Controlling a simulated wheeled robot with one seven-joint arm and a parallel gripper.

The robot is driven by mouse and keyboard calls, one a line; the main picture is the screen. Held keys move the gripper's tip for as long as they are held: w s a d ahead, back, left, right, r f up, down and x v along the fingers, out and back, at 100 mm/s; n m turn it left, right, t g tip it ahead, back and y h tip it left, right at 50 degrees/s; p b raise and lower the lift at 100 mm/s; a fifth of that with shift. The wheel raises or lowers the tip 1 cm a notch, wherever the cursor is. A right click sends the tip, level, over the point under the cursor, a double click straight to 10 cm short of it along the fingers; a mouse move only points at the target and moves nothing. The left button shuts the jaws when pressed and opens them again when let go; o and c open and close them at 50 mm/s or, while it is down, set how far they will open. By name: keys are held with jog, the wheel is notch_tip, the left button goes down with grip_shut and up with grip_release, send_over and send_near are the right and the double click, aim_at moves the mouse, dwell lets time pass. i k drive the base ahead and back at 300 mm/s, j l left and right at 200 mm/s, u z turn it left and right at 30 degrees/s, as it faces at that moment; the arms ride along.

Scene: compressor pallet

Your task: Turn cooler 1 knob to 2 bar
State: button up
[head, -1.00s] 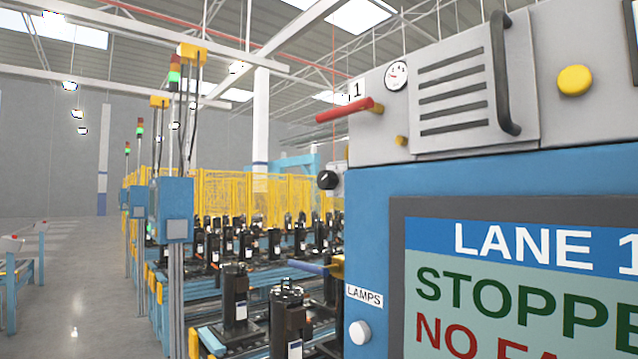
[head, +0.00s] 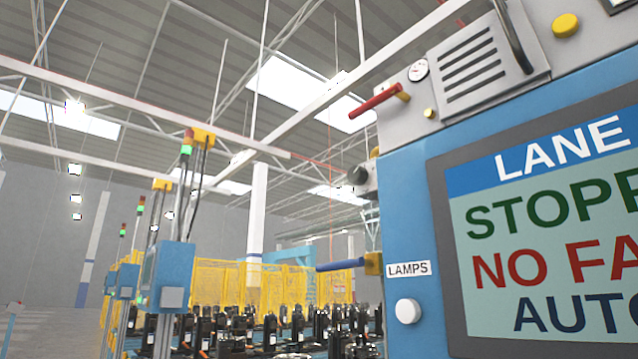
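The blue cabinet (head: 405,205) fills the right of the head view, with a grey panel on top. A black round knob (head: 357,175) sits on a grey housing at the cabinet's left side; I cannot read its setting or see a label on it. A small white round gauge (head: 418,70) is on the grey panel, its needle too small to read. A red-handled lever (head: 375,103) sticks out to the left below the gauge. I cannot tell which control belongs to cooler 1. My gripper is not in view.
The screen (head: 540,245) shows a stopped lane. A white button (head: 408,311) sits below the LAMPS label (head: 409,269). A blue-handled lever (head: 340,265) juts left from the cabinet. Yellow fencing (head: 225,283) and several black compressors (head: 270,330) stand behind. Open floor lies at far left.

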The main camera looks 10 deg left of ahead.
aim_at(357, 174)
jog(key=i+j+z, duration=0.1)
jog(key=j, duration=0.7)
jog(key=i+j+z, duration=0.1)
jog(key=j, duration=0.7)
jog(key=i+j+z, duration=0.15)
jog(key=j, duration=0.65)
